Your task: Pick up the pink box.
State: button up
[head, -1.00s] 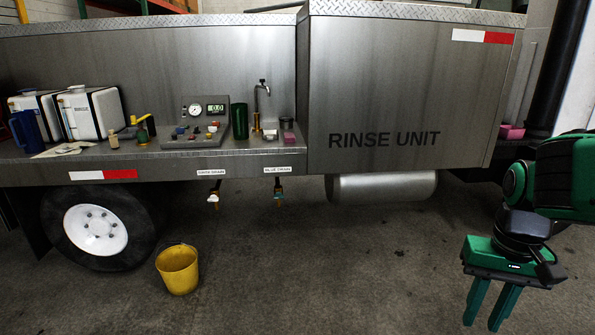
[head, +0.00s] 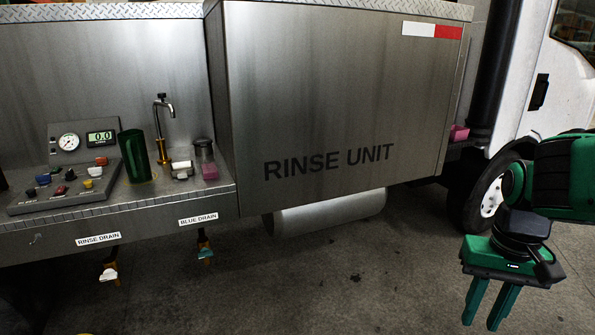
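Two pink objects show in the head view. One pink box (head: 459,133) sits on a ledge beyond the right side of the RINSE UNIT cabinet, partly hidden by it. A smaller pink block (head: 209,172) lies on the steel shelf at the left, beside a grey cup and a white item. I cannot tell for sure which one the task names. My gripper (head: 481,324) hangs at the lower right, fingers pointing down and apart. It is open and empty, above the floor and away from both pink objects.
The RINSE UNIT cabinet (head: 340,100) stands between the two pink objects. The shelf holds a control panel (head: 70,185), a green cup (head: 135,157) and a tap (head: 161,130). Drain valves hang below. A white truck cab and wheel (head: 491,197) stand at right. The middle floor is clear.

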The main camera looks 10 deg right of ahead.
aim_at(459, 133)
jog(key=z, duration=0.65)
jog(key=i, duration=1.1)
jog(key=z, duration=0.9)
jog(key=i, duration=1.35)
jog(key=z, duration=0.25)
jog(key=i, duration=1.05)
jog(key=z, duration=0.1)
